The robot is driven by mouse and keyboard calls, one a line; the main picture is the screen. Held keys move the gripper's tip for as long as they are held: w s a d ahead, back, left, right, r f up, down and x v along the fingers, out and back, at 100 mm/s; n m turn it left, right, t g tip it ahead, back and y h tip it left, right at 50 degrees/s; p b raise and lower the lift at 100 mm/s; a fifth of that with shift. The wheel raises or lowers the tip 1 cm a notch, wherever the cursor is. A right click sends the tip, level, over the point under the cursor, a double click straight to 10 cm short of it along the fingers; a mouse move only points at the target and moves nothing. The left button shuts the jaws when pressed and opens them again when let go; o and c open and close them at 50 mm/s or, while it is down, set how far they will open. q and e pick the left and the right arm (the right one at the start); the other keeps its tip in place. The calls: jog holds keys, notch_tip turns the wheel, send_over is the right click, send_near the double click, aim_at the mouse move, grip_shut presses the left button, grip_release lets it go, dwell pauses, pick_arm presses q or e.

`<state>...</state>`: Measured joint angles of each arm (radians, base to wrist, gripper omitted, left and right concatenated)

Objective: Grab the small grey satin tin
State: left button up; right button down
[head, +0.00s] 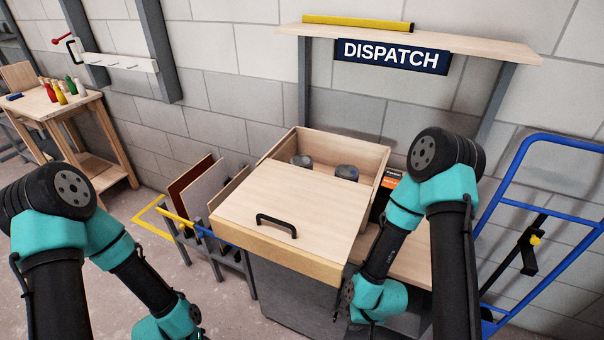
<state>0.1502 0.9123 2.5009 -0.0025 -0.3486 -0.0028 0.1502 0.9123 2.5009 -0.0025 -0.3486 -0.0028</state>
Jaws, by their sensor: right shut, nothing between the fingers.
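Two grey tins stand inside a pale wooden box (374,158), one at left (301,161) and one at right (347,172). Only their upper parts show. I cannot tell which is the smaller or which is satin. A pale wooden lid (265,195) with a black handle (276,222) covers the front part of the box and hides what lies under it. My right gripper (346,298) is low, in front of the box's right side, apart from the tins, shut and empty. My left arm reaches down at lower left, and its gripper is out of view.
A rack of upright panels (205,195) stands left of the box. A blue hand truck (545,215) stands at right. A shelf (440,42) with a yellow batten (358,23) hangs above a DISPATCH sign (391,55). A workbench (45,105) with bottles is far left.

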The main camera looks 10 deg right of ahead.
pick_arm(q)
jog(key=shift+o, duration=0.3)
jog(key=o, duration=1.1)
